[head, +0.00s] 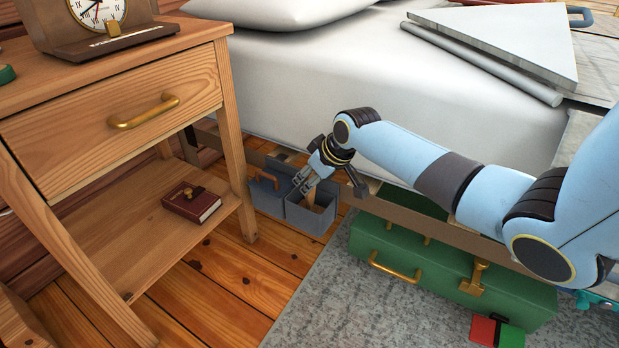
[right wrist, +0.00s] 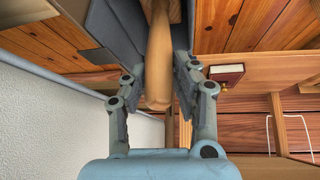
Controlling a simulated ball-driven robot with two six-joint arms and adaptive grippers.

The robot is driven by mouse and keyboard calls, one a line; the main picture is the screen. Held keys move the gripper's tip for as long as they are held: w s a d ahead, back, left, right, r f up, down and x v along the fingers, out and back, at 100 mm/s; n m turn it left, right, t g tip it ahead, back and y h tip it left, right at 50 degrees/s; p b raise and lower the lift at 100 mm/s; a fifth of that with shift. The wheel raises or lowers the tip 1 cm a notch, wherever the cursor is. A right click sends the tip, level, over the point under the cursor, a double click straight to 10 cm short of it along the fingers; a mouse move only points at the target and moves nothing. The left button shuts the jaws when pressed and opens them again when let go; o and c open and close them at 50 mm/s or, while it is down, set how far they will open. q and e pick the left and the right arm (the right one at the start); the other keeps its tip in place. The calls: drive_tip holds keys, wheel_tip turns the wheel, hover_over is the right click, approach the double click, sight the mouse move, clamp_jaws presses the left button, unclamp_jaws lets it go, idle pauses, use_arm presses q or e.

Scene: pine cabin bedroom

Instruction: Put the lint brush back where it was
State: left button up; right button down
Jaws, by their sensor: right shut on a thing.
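The lint brush shows as a light wooden handle (head: 314,202) (right wrist: 159,65); its other end is hidden. My right gripper (head: 306,186) is shut on the handle, and the right wrist view shows the handle between the two fingers (right wrist: 158,88). The fingers point down into the right compartment of a grey-blue two-part caddy (head: 308,220) by the bed rail. The lower part of the handle is within that compartment's walls, also seen in the right wrist view (right wrist: 112,25). I cannot tell whether the brush touches the bottom. My left gripper is not in view.
A wooden nightstand (head: 140,85) stands close on the left, with a clock (head: 98,14) on top and a dark red book (head: 192,203) on its shelf. The caddy's left compartment (head: 268,192) holds something partly hidden. A green case (head: 450,270) lies right of the caddy, below the bed rail.

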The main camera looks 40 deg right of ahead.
drive_tip(key=shift+f, duration=0.4)
drive_tip(key=c, duration=0.9)
unclamp_jaws()
drive_tip(key=shift+c, duration=0.2)
drive_tip(key=v, duration=1.2)
